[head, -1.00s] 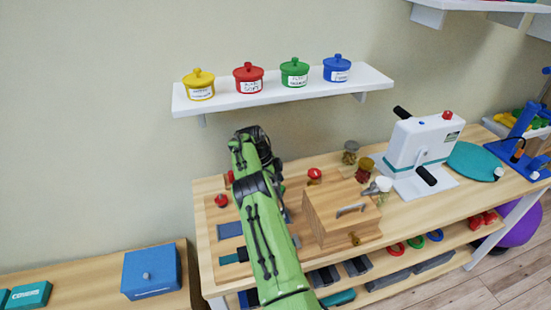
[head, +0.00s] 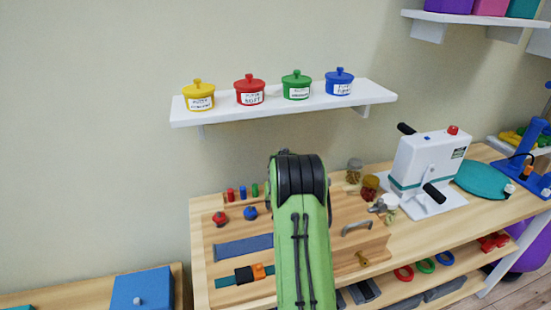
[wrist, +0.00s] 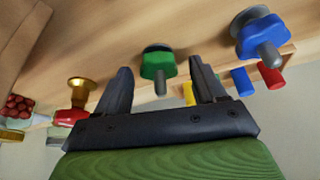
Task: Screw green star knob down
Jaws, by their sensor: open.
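The green star knob (wrist: 158,66) shows in the wrist view, with its grey stem pointing toward the camera. It sits at a wooden board (wrist: 190,30). My gripper (wrist: 160,72) is open, with one dark finger on each side of the knob in the picture. Gaps show between the fingers and the knob, and I cannot tell the depth between them. In the head view my arm hides the green knob and the gripper. A blue star knob (wrist: 258,38) is to the right in the wrist view; it also shows in the head view (head: 250,213).
A red knob (head: 220,218) is left of the blue one. Small pegs (head: 242,193) stand behind them. A drawer box (head: 360,238) and small jars (head: 370,186) stand to the right of my arm. A shelf (head: 290,108) with several lidded pots hangs above.

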